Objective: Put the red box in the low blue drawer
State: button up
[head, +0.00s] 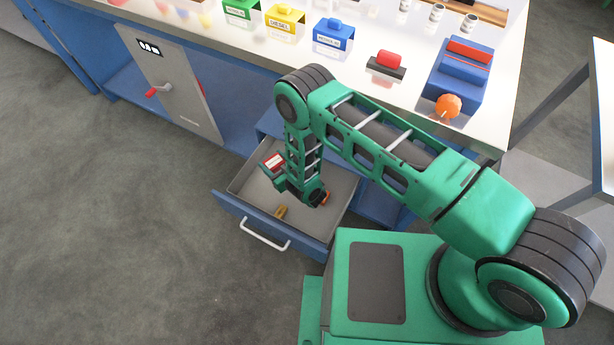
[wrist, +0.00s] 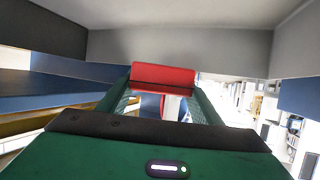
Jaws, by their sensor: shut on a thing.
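The low blue drawer (head: 268,222) is pulled open in the head view, with a grey inside. My gripper (head: 273,170) is over the drawer's opening, toward its left back side. It is shut on the red box (head: 274,160), which also shows in the wrist view (wrist: 163,75) between the two green fingers. The box appears to be inside or just above the drawer; whether it touches the floor I cannot tell. My wrist hides part of the drawer's inside.
A small yellow-brown object (head: 281,211) lies in the drawer near its front. The worktop (head: 400,107) above carries green, yellow and blue labelled holders, a red-handled block and a blue device (head: 460,75). A grey cabinet door (head: 172,85) with a red handle is at left.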

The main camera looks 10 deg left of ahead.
aim_at(276, 169)
jog(key=f, duration=0.5)
jog(key=shift+s+d, duration=0.2)
jog(key=shift+d, duration=0.1)
jog(key=shift+a+f, duration=0.1)
jog(key=shift+f, duration=2.55)
jog(key=o, duration=1.1)
